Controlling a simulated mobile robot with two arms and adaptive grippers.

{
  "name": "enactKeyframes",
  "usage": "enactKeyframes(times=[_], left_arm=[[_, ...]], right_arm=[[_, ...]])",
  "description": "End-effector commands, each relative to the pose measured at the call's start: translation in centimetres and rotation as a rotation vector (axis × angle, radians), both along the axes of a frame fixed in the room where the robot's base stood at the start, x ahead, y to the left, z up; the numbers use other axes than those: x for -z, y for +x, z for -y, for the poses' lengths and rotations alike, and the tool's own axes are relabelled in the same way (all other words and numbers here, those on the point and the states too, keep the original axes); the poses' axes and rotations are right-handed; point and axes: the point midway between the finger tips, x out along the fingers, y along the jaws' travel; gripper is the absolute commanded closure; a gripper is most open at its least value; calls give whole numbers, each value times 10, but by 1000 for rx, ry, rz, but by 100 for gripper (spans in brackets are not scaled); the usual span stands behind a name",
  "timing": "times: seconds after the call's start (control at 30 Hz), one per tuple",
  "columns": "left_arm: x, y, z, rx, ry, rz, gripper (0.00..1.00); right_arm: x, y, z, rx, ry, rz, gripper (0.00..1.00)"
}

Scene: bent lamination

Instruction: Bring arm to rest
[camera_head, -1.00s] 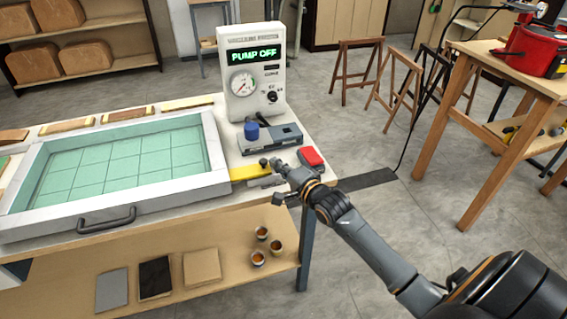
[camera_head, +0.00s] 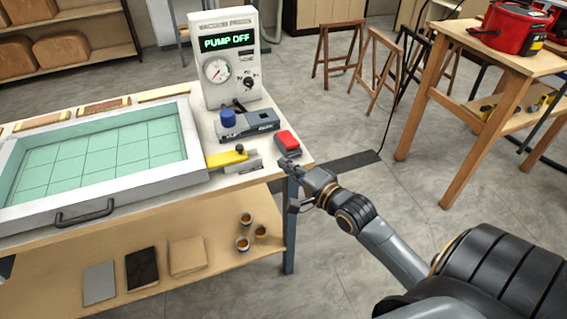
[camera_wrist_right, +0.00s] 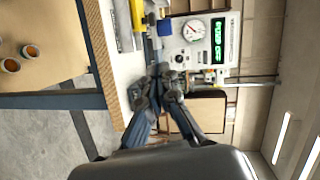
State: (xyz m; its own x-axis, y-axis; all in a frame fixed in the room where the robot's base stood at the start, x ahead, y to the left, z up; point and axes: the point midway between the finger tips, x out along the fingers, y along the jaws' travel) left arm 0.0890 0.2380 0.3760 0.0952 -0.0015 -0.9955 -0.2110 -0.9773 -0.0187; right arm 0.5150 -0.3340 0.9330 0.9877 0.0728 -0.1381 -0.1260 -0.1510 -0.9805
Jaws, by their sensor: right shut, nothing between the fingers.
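My right arm comes in from the lower right in the head view. Its gripper (camera_head: 289,168) is shut and empty, by the table's front right corner, just in front of the red-topped block (camera_head: 288,141). In the right wrist view the shut fingers (camera_wrist_right: 163,78) point toward the pump unit, with nothing between them. My left gripper is not in view. The vacuum press unit (camera_head: 232,70) stands at the back of the worktable and its display reads PUMP OFF; it also shows in the right wrist view (camera_wrist_right: 200,52).
A framed press bed with a green gridded sheet (camera_head: 100,155) fills the table's left. A yellow-handled tool (camera_head: 227,157) and a grey device with a blue knob (camera_head: 247,125) lie near the corner. Small cups (camera_head: 243,244) sit on the lower shelf.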

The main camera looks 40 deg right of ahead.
Motion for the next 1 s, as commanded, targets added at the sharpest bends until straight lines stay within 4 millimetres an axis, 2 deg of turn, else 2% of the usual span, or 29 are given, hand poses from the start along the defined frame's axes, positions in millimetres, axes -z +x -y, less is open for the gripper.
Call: enactKeyframes(times=[0.13,0.43,0.5,0.57,0.67,0.77,0.8,0.87,0.9,1.0], left_arm=[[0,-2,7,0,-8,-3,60],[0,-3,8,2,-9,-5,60],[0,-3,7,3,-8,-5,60],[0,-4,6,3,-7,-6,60],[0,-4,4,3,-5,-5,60],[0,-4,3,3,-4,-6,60],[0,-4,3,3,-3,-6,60],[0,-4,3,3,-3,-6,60],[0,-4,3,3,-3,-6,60],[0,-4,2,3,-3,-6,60]], right_arm=[[0,0,0,0,0,0,100],[1,0,0,1,-1,-2,100],[11,0,2,5,-16,-17,100],[29,0,5,11,-45,-46,100],[82,-4,13,20,-137,-132,100],[155,-18,18,7,-269,-256,100],[185,-26,18,-8,-325,-308,100],[228,-42,17,-39,-410,-386,100],[257,-55,14,-66,-465,-437,100],[323,-91,5,-155,-600,-558,100]])
